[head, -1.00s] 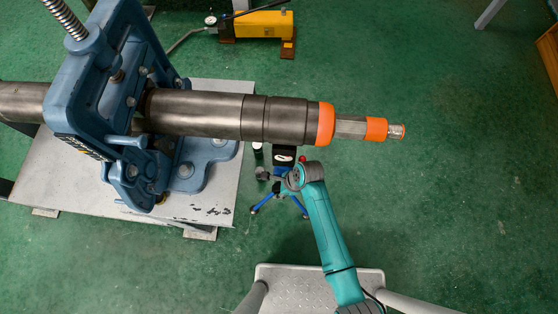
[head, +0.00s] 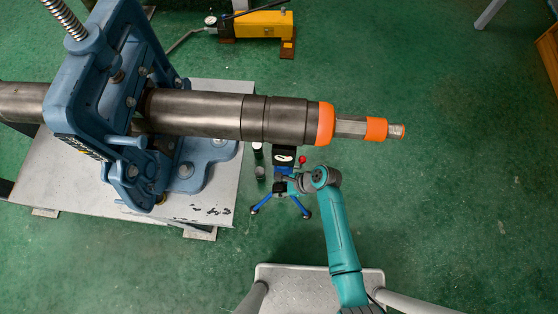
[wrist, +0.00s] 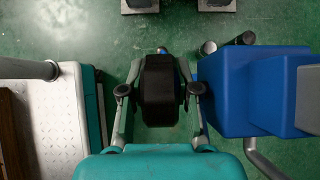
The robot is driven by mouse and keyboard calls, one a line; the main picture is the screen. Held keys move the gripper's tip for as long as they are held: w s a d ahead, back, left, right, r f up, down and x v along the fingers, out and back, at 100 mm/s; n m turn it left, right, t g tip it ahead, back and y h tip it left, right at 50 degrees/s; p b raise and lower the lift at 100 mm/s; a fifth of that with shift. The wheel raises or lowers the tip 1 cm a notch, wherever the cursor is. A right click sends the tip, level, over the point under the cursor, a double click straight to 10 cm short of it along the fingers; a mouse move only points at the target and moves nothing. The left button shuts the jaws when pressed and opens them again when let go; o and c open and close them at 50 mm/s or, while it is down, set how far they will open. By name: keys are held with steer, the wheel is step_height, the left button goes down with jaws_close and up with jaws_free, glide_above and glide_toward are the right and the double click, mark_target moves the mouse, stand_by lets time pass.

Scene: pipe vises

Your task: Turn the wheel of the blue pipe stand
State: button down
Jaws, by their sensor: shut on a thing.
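The blue pipe stand (head: 262,203) is a small tripod on the green floor under the pipe's right part, with a black head and a red knob on top. My gripper (head: 283,187) is at its post, below the head, and is partly hidden by my wrist joints. In the wrist view my gripper (wrist: 160,98) has its two fingers on either side of a black part, which looks like the wheel (wrist: 160,80), and is shut on it. A large blue body of the stand (wrist: 228,95) is close at the right. How far the wheel is turned cannot be told.
A big blue vise (head: 90,75) on a grey plate (head: 60,180) clamps the long dark pipe (head: 195,115), which passes above the stand. Dark cylinders stand left of the tripod. A yellow pump (head: 265,24) is at the back.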

steer(key=y, duration=0.5)
steer(key=shift+d+r+y, duration=0.15)
steer(key=shift+d+y, duration=0.1)
steer(key=shift+y, duration=0.05)
steer(key=shift+d+r+y, duration=0.1)
steer(key=shift+d+y, duration=0.05)
steer(key=shift+y, duration=2.05)
steer(key=shift+y, duration=0.5)
steer(key=c, duration=1.1)
jaws_free()
steer(key=d, duration=0.8)
steer(key=d+f, duration=0.1)
steer(key=d, duration=0.3)
steer(key=shift+s, duration=0.15)
